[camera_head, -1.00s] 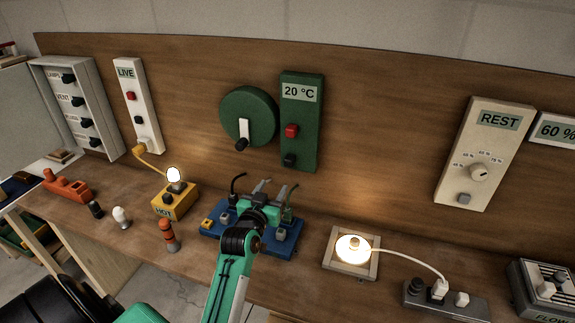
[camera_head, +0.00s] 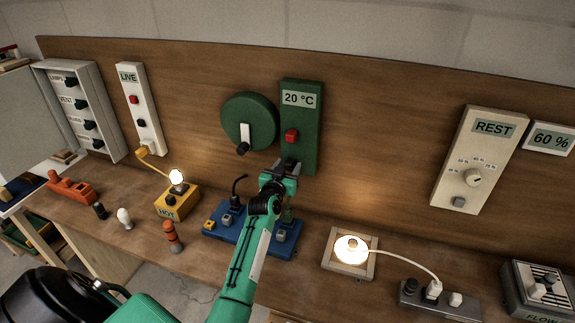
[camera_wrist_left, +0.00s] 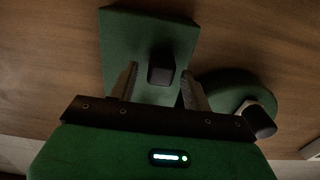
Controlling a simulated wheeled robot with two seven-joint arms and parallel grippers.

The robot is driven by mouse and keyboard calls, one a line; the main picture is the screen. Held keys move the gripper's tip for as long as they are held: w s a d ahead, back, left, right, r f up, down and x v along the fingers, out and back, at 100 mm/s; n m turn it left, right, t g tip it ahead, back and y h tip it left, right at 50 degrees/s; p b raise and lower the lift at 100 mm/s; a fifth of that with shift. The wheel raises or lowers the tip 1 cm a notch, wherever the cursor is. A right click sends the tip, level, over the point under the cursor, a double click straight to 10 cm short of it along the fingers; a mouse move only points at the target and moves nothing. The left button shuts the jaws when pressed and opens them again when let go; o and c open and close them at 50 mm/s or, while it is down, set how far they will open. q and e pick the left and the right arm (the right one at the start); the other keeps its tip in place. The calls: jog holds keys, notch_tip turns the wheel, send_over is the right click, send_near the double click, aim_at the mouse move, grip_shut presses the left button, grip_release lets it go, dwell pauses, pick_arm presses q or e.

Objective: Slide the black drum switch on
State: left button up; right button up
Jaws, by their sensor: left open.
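A green panel (camera_head: 300,124) reading "20 °C" is on the wooden wall, with a red button (camera_head: 291,136) on it. Its black block-shaped switch (camera_wrist_left: 160,74) shows in the left wrist view; in the head view my gripper mostly covers it. Left of the panel is a green round drum (camera_head: 246,110) with a white slot plate (camera_head: 245,132) and a black knob (camera_head: 243,149); the knob also shows in the left wrist view (camera_wrist_left: 260,121). My left gripper (camera_head: 285,168) is open at the panel's lower part, its fingers (camera_wrist_left: 158,88) on either side of the black switch. Contact cannot be told.
Below my left arm is a blue board (camera_head: 223,232) with several fittings. A yellow lamp box (camera_head: 177,204) stands to its left. A lit lamp on a wooden base (camera_head: 350,256) stands to the right, with a grey power strip (camera_head: 440,299) beyond.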

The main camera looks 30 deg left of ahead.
aim_at(305, 162)
pick_arm(q)
jog(key=shift+w, duration=0.15)
grip_shut()
jog(key=d, duration=0.1)
jog(key=d+p, duration=0.1)
jog(key=d, duration=0.1)
jog(key=shift+w+d, duration=0.25)
jog(key=shift+w, duration=0.15)
jog(key=shift+w+d, duration=0.1)
jog(key=shift+d, duration=0.25)
jog(key=shift+c, duration=1.6)
grip_release()
jog(key=o, duration=0.3)
jog(key=shift+d, duration=0.15)
